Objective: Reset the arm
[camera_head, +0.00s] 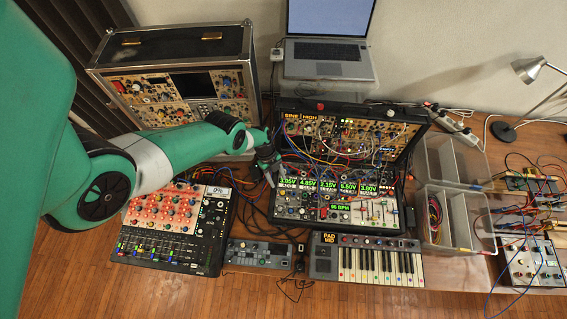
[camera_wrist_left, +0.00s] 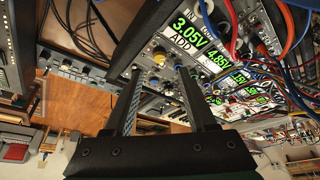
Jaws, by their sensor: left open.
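My left arm (camera_head: 165,158) is green with black joints and a pale grey band. It reaches in from the left over the synth gear. My left gripper (camera_head: 268,172) is dark and hangs at the left edge of the lower open synth case (camera_head: 300,205). In the left wrist view its two fingers stand apart, with nothing between the fingertips (camera_wrist_left: 157,75). Knobs and green voltage displays (camera_wrist_left: 188,32) of the case lie just beyond the fingers. I cannot tell whether the fingers touch the panel. My right gripper is not in view.
A mixer (camera_head: 178,228), a small grey device (camera_head: 258,253) and a keyboard (camera_head: 366,261) line the front. A large case (camera_head: 180,90) and a laptop (camera_head: 328,50) stand behind. Clear bins (camera_head: 455,215), a lamp (camera_head: 530,70) and loose patch cables are at the right.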

